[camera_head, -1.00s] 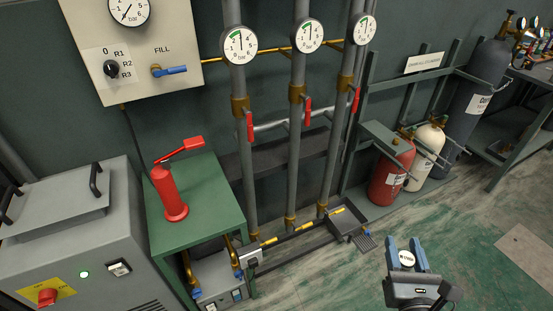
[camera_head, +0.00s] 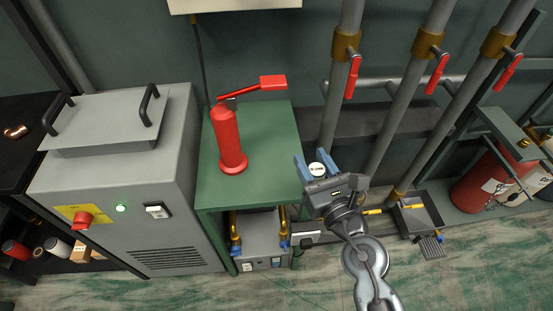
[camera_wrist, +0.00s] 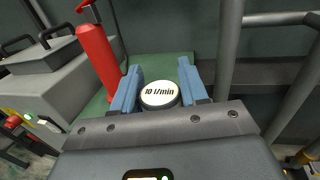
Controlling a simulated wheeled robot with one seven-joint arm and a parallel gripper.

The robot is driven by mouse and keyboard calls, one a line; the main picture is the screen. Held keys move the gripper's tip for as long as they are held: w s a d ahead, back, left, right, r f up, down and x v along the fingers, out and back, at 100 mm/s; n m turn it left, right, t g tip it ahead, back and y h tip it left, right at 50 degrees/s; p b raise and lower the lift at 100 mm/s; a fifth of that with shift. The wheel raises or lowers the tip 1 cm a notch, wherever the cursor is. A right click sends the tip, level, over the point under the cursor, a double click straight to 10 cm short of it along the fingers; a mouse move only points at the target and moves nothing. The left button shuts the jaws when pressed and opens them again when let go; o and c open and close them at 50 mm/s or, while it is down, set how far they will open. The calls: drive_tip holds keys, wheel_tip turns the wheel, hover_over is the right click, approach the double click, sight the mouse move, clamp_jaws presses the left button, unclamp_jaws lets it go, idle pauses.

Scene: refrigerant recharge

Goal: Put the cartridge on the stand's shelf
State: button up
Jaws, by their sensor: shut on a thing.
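My gripper (camera_head: 317,162) is shut on a short round piece, likely the cartridge (camera_head: 317,170), gripped between its blue fingers. In the wrist view the cartridge (camera_wrist: 160,95) shows a white round top face marked "10 l/min"; its lower part is hidden. The green stand (camera_head: 270,140) is just left of my gripper in the head view. A red hand pump (camera_head: 229,140) with a lever stands upright on its top. Under the top, a grey unit with brass pipes (camera_head: 262,238) fills much of the lower space. I cannot tell a separate shelf there.
A grey machine (camera_head: 130,180) stands close left of the stand. Vertical grey pipes (camera_head: 400,110) with red valve levers rise to the right of my gripper. A drip tray (camera_head: 418,215) and a red cylinder (camera_head: 485,180) are farther right. The floor in front is clear.

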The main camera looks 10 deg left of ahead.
drive_tip(key=w+a+f+b, duration=0.1)
drive_tip(key=w+f, duration=0.1)
drive_tip(key=w+a+f+b, duration=0.1)
drive_tip(key=w+a+b, duration=0.1)
drive_tip(key=w, duration=0.1)
drive_tip(key=w+a+f+b, duration=0.1)
drive_tip(key=w+a+f, duration=0.1)
drive_tip(key=shift+w+a+f+b, duration=0.15)
drive_tip(key=shift+a+f+b, duration=0.1)
drive_tip(key=shift+f+b, duration=0.1)
wheel_tip(320, 180, down, 4)
drive_tip(key=b, duration=0.3)
drive_tip(key=shift+b, duration=0.35)
drive_tip(key=shift+r, duration=0.1)
drive_tip(key=o, duration=1.1)
drive_tip(key=shift+r, duration=0.1)
drive_tip(key=v, duration=1.2)
drive_tip(key=shift+p, duration=0.35)
